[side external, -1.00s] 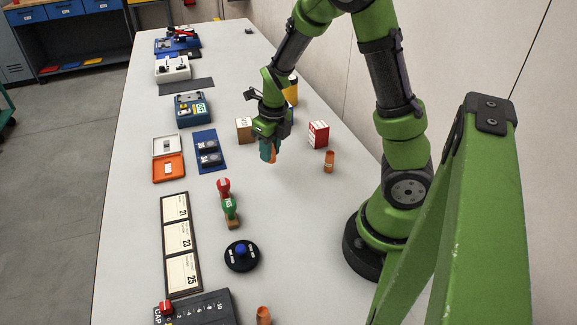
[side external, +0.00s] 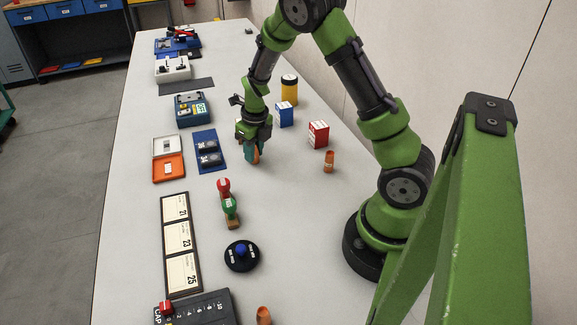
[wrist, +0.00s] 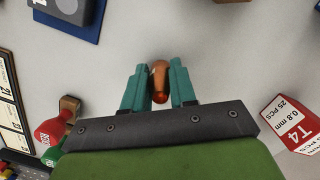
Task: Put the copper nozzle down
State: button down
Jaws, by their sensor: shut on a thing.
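The copper nozzle (wrist: 159,82) is between the two teal fingers of my gripper (wrist: 157,86) in the wrist view. The fingers are shut on it, one on each side. In the side view my gripper (side external: 252,155) points down over the table, right of the blue mat with two dark pieces. Only a sliver of the held nozzle (side external: 257,156) shows there beside the fingers. It is low over the table; I cannot tell whether it touches.
Another copper nozzle (side external: 329,161) stands near a red-and-white box (side external: 318,134). A third (side external: 263,315) is at the front. A blue-and-white box (side external: 284,114) and a yellow cylinder (side external: 289,90) stand behind my gripper. Red and green stamps (side external: 229,205) stand nearer. The grey table (side external: 295,210) has clear room.

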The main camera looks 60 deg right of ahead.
aim_at(257, 150)
jog(key=shift+f, duration=0.15)
jog(key=c, duration=0.9)
grip_release()
notch_tip(257, 150, up, 12)
jog(key=s+f, duration=0.1)
jog(key=s+a+r+n+t, duration=0.2)
jog(key=s+a+r+n, duration=0.2)
jog(key=n, duration=0.7)
jog(key=s+a+r+n+t+y, duration=0.1)
jog(key=s+a+r+n+t, duration=0.1)
jog(key=s+a+r+n, duration=0.2)
jog(key=s+a+r+n+t+y, duration=0.1)
jog(key=s+a+r+n, duration=0.3)
jog(key=n, duration=1.5)
jog(key=s+a, duration=0.2)
jog(key=a, duration=0.2)
jog(key=shift+s+a+r+t, duration=0.25)
jog(key=shift+s+a+t, duration=0.1)
jog(key=shift+a+t, duration=0.05)
